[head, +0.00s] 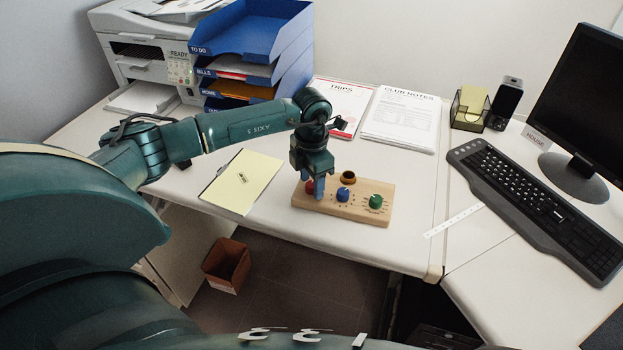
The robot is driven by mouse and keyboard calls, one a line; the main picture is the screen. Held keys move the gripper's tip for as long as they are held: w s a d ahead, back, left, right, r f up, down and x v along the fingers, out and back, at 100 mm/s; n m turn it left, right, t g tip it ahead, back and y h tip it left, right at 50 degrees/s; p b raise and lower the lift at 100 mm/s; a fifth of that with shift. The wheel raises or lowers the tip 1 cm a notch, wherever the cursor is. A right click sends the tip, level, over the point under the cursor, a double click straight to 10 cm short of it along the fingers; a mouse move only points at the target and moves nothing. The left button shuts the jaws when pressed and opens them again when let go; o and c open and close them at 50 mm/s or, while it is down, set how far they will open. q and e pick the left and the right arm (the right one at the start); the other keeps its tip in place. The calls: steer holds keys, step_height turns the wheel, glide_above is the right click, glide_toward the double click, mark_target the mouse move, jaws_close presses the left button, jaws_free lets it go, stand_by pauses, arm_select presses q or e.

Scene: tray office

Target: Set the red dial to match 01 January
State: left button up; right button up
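A wooden dial board (352,212) lies near the front edge of the desk. It carries a red dial (309,187) at left, a blue dial (343,194) in the middle and a green dial (376,202) at right. My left gripper (312,189) points down over the red dial, with its fingers at the dial's sides. The fingers partly cover the dial. I cannot tell whether they press on it. The dial's pointer and scale marks are too small or hidden to read. My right gripper is not in view.
A dark round cup (348,177) sits at the board's back edge. A yellow sheet on a clipboard (243,180) lies left, with a small unreadable mark. Papers (400,118), blue stacked trays (252,35) and a printer (150,50) stand behind. A keyboard (540,210) is right.

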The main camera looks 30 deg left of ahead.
mark_target(311, 184)
arm_select(q)
step_height(311, 184, up, 13)
stand_by(0.6)
stand_by(0.5)
